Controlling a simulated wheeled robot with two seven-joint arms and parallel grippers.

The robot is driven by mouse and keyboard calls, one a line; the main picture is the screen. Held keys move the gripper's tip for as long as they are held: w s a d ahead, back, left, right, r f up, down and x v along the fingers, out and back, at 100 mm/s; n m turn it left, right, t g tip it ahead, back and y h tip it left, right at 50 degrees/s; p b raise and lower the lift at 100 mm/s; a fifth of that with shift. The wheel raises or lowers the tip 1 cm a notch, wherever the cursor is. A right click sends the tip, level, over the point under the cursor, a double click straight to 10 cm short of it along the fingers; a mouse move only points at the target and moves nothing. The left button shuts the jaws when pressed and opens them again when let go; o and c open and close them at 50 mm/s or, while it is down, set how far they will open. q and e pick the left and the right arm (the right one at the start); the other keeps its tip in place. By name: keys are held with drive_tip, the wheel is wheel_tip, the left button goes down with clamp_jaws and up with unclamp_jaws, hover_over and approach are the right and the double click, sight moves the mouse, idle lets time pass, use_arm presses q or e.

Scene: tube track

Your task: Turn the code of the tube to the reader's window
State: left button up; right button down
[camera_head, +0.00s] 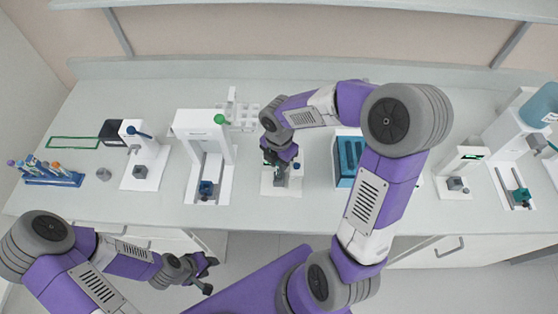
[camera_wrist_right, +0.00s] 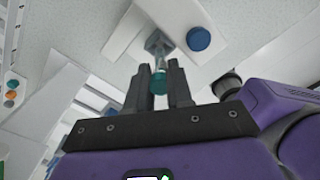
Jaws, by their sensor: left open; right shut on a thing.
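My right gripper (camera_head: 280,163) is low over a white device (camera_head: 267,190) in the middle of the bench; the arm hides much of it. In the right wrist view my right gripper (camera_wrist_right: 158,82) is shut on a tube (camera_wrist_right: 160,64) with a teal cap (camera_wrist_right: 155,83). The tube's far end is at a grey block (camera_wrist_right: 157,42) on a white base (camera_wrist_right: 135,24); I cannot tell how deep it sits. I cannot make out a code on the tube or a reader's window. My left gripper (camera_head: 205,272) is open and empty, in front of the bench.
A blue rack with several tubes (camera_head: 50,174) stands at the far left. A white frame-like device (camera_head: 204,140) stands left of my right gripper, and a blue box (camera_head: 349,158) close on its right. More white devices stand at both sides. The front bench strip is mostly clear.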

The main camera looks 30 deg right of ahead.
sight(280, 176)
drive_tip(key=shift+f, duration=0.35)
idle(0.3)
drive_tip(key=shift+f+b, duration=0.35)
drive_tip(key=shift+f, duration=0.05)
drive_tip(key=shift+f, duration=0.2)
drive_tip(key=shift+f+b, duration=0.45)
drive_tip(key=shift+f, duration=0.05)
idle(0.3)
drive_tip(key=c, duration=1.1)
unclamp_jaws()
drive_tip(key=shift+o, duration=0.8)
drive_tip(key=shift+w, duration=0.1)
drive_tip(key=shift+f, duration=0.1)
